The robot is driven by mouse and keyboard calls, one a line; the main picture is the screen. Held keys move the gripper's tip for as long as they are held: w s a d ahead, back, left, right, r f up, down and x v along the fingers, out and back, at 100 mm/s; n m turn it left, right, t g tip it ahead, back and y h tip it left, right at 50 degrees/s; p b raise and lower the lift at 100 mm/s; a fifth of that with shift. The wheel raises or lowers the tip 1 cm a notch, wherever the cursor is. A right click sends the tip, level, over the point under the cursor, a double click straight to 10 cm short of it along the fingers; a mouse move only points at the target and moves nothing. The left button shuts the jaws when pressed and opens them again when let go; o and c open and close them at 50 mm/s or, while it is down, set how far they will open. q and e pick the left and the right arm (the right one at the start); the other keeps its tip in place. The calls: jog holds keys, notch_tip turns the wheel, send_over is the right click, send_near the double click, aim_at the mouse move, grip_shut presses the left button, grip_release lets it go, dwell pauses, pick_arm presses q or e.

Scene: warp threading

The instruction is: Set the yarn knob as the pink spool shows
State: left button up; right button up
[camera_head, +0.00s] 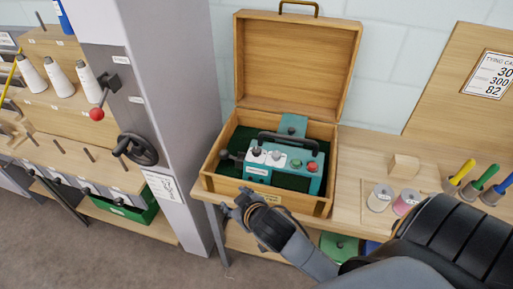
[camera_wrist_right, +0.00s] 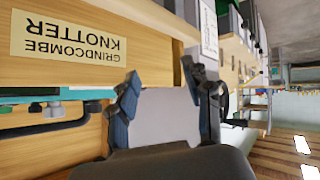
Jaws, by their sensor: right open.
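The pink spool (camera_head: 405,203) stands on the bench at the right, with a small label too small to read. A teal knotter (camera_head: 285,180) with a black handle sits in an open wooden case. Its top carries two pale knobs (camera_head: 266,153), a green one (camera_head: 296,163) and a red one (camera_head: 312,167); I cannot tell which is the yarn knob or read its setting. My right gripper (camera_head: 238,204) is open and empty, in front of the case's lower front edge. Its two fingers (camera_wrist_right: 165,95) show apart in the wrist view. My left gripper is not in view.
The case lid (camera_head: 295,65) stands open behind the knotter. A cream spool (camera_head: 380,198), a wooden block (camera_head: 403,166) and coloured-handled tools (camera_head: 487,179) are right of the case. A grey column (camera_head: 175,100) with a red-knobbed lever (camera_head: 97,113) rises at its left.

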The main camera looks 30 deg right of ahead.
jog(key=w+a+r+n+t+y, duration=0.2)
jog(key=w+r+t, duration=0.15)
jog(key=r, duration=0.35)
jog(key=w+a+r+n+t+y, duration=0.1)
jog(key=w+a+r+t, duration=0.1)
jog(key=w+r, duration=0.3)
jog(key=w+a+r+n+t+y, duration=0.2)
jog(key=a+r+t, duration=0.1)
jog(key=r, duration=0.5)
jog(key=s+a+r+n+g+y, duration=0.2)
jog(key=a+r+n+g+y, duration=0.25)
jog(key=a+n+y, duration=0.35)
jog(key=s+a+r+n+g+y, duration=0.1)
jog(key=a+r+n+g+y, duration=0.35)
jog(key=n+y, duration=0.4)
jog(key=n+g+h, duration=0.3)
jog(key=g+h, duration=0.7)
jog(key=h, duration=1.1)
send_over(256, 149)
notch_tip(256, 149, down, 10)
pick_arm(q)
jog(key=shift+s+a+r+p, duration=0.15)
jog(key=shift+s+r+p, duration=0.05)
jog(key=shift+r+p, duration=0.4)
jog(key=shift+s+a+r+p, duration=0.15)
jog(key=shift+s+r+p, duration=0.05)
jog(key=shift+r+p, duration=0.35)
pick_arm(e)
notch_tip(256, 149, down, 13)
jog(key=shift+s, duration=0.1)
